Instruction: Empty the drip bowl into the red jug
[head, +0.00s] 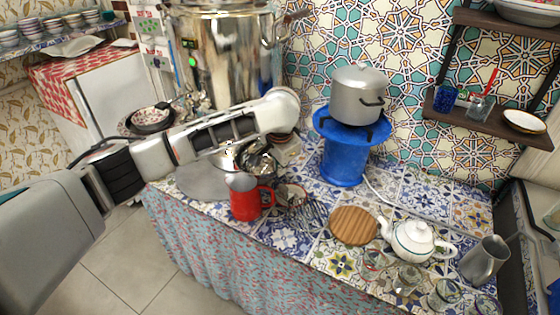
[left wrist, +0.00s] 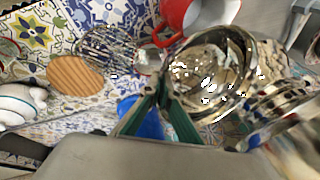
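The red jug (head: 246,203) stands upright near the front edge of the tiled counter, its grey mouth up and its handle to the right. It also shows at the top of the left wrist view (left wrist: 176,14). The drip bowl (left wrist: 215,75) is a shiny metal bowl close beside the jug, overlapping its lower part in that view. My left gripper (left wrist: 163,88) has its green-edged fingers converged at the bowl's rim and looks shut on it. In the head view the left gripper (head: 258,163) is just above and behind the jug; my arm partly hides the bowl. My right gripper is not in view.
A large samovar (head: 225,60) stands behind my arm. A blue stand (head: 343,160) carries a lidded pot (head: 358,97). To the right are a wooden board (head: 353,225), a white teapot (head: 413,240), several glasses and a metal pitcher (head: 484,260). A wire rack (head: 308,212) lies near the jug.

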